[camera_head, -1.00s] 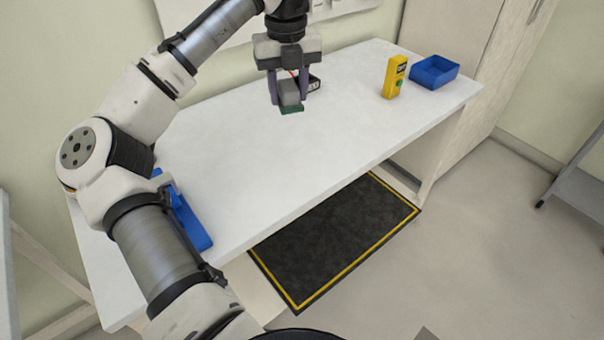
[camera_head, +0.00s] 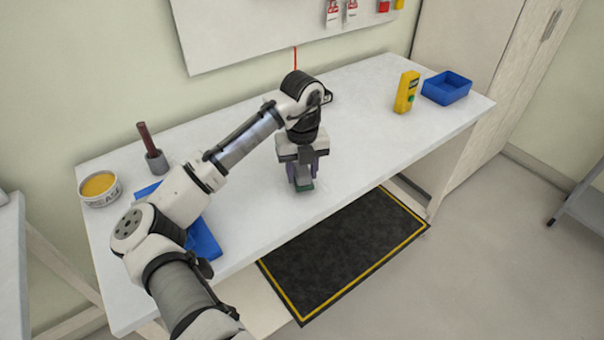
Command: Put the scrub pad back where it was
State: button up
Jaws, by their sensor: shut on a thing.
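The scrub pad (camera_head: 305,186) is a small block with a green underside and a grey upper part. My gripper (camera_head: 302,177) is shut on it and points down over the white table (camera_head: 370,130), towards the table's front edge. The grey part is mostly hidden between the fingers. I cannot tell whether the green underside touches the tabletop or hangs just above it.
A yellow box-shaped device (camera_head: 406,92) and a blue bin (camera_head: 446,88) stand at the table's right end. The table's middle right is clear.

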aim_at(302, 169)
jog(key=shift+f, duration=0.9)
jog(key=shift+f, duration=0.15)
jog(key=o, duration=0.9)
jog(key=shift+o, duration=0.2)
notch_tip(302, 169, up, 12)
jog(key=shift+r+b, duration=0.2)
jog(key=shift+b, duration=0.6)
